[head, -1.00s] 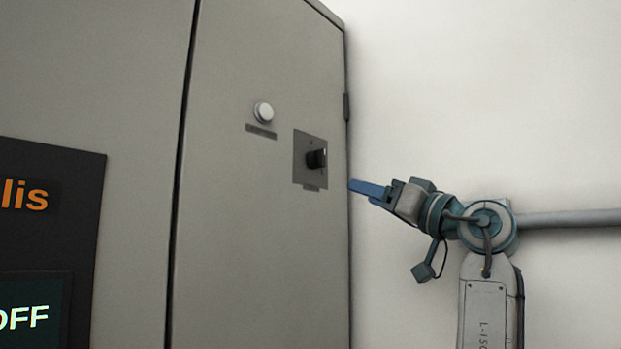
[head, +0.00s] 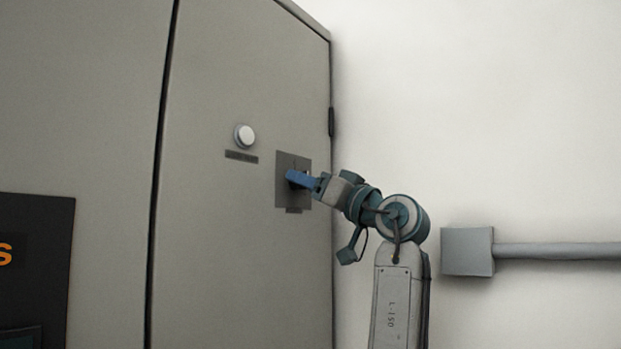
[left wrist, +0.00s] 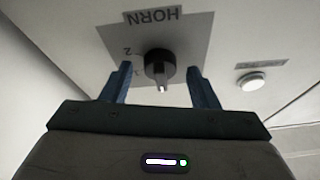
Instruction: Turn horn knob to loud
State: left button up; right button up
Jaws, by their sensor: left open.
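The black horn knob (left wrist: 159,65) sits on a grey plate (left wrist: 187,30) marked HORN, which appears upside down in the left wrist view. Numerals, among them 1 and 2, show beside the knob. My left gripper (left wrist: 160,88) is open, its two blue fingers on either side of the knob with gaps visible; I cannot tell whether the tips reach around it. In the head view my left gripper (head: 292,177) is in front of the horn plate (head: 293,198) and hides most of the knob. My right gripper is not in view.
A round white button (head: 244,136) with a dark label is on the cabinet (head: 230,260), left of the plate. A dark display panel (head: 40,270) is at lower left. A grey box with a conduit (head: 467,251) is on the wall at right.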

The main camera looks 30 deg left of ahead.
pick_arm(q)
jog(key=c, duration=0.9)
jog(key=shift+c, duration=0.4)
